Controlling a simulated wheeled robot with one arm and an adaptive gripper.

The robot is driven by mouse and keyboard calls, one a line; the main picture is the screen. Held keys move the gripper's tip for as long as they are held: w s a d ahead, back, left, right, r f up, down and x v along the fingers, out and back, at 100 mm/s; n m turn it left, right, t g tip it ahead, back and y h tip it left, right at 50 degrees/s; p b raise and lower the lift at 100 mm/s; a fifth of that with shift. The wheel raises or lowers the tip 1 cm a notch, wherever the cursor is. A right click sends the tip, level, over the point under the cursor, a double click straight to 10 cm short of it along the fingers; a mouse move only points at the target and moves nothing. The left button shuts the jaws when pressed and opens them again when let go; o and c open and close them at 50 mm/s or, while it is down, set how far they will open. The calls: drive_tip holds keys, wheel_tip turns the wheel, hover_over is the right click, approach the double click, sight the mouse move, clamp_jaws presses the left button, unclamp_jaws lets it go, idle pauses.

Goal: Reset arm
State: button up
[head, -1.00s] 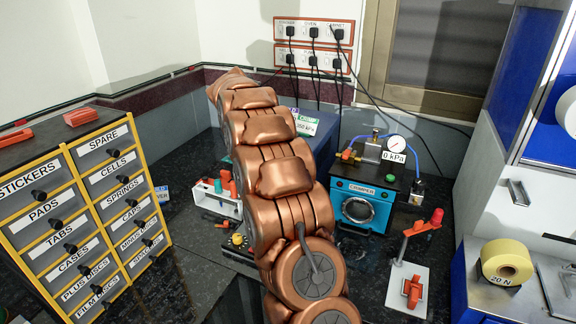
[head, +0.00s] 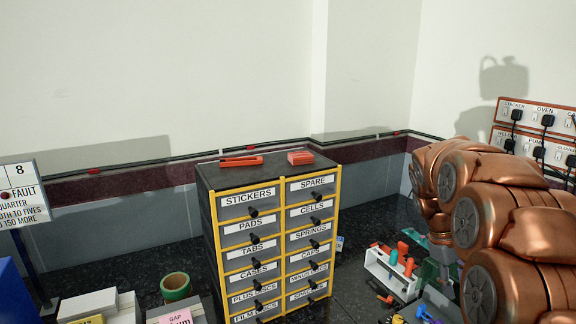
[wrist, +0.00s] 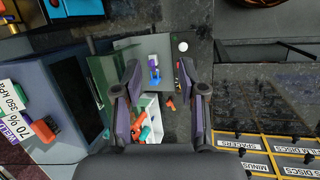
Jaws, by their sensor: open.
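My arm, copper-coloured and jointed, fills the right side of the head view; its gripper end is not clearly seen there. In the wrist view my gripper (wrist: 162,92) is open, its two dark fingers apart with nothing between them. Beyond the fingers lie the dark bench top and a white tool rack (wrist: 150,118) with orange and teal handles. The same rack (head: 392,274) shows in the head view, just left of my arm.
A yellow-framed drawer cabinet (head: 282,226) with labelled drawers stands mid-view, two red items on top. A green tape roll (head: 175,287) and a fault sign (head: 20,195) are at left. A grey-blue box (wrist: 60,105) stands left in the wrist view.

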drive_tip(key=s+a+f+m+y, duration=0.1)
drive_tip(key=s+a+f+y, duration=0.1)
drive_tip(key=s+a, duration=0.8)
drive_tip(key=s+a+f+m+y, duration=0.2)
drive_tip(key=s+a, duration=0.9)
drive_tip(key=s, duration=0.8)
drive_tip(key=shift+s+a+f, duration=0.25)
drive_tip(key=shift+s+f, duration=0.1)
drive_tip(key=shift+s, duration=0.05)
drive_tip(key=shift+d+m, duration=0.1)
drive_tip(key=shift+m, duration=0.2)
